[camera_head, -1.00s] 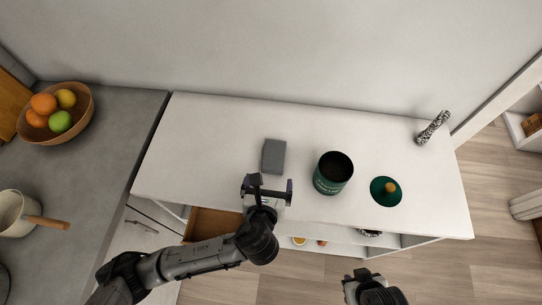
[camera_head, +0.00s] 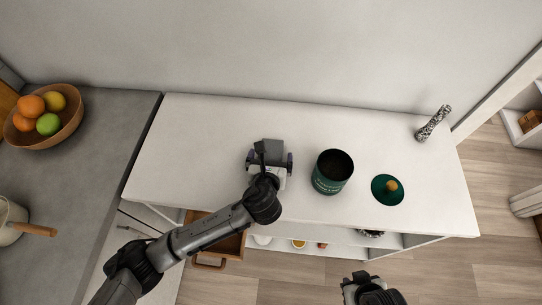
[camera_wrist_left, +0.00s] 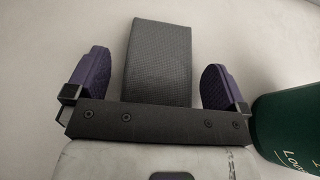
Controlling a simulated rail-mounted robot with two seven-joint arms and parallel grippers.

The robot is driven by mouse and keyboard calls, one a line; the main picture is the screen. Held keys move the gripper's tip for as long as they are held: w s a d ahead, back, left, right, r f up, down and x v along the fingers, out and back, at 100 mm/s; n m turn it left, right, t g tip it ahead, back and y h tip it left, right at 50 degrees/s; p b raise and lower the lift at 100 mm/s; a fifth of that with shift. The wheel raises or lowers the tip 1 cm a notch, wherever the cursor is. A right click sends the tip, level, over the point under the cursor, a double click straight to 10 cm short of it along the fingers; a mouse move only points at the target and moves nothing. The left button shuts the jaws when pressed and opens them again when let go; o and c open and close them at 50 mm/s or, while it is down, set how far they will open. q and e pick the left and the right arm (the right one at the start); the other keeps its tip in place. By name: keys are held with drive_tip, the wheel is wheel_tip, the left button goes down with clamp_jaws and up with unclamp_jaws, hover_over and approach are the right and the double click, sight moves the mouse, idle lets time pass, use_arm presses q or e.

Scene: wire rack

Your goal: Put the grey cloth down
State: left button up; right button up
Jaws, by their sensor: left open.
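The grey cloth (camera_head: 273,146), a flat folded rectangle, lies on the white counter (camera_head: 205,140). My left gripper (camera_head: 270,160) is open over its near part and hides some of it. In the left wrist view the cloth (camera_wrist_left: 158,58) lies between the two purple-padded fingers (camera_wrist_left: 157,82), with a gap on each side. The gripper's crossbar covers the cloth's near end. My right gripper (camera_head: 368,286) is low in the head view, in front of the counter; its fingers are not clear.
A dark green canister (camera_head: 330,178) stands open just right of my left gripper. Its green lid (camera_head: 388,190) with a wooden knob lies further right. A speckled cylinder (camera_head: 433,123) is at the back right. An open wooden drawer (camera_head: 218,246) is below the front edge. The counter's left side is clear.

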use_arm(q)
drive_tip(key=shift+w+f, duration=0.1)
drive_tip(key=shift+w, duration=0.05)
drive_tip(key=shift+c, duration=0.4)
drive_tip(key=c, duration=1)
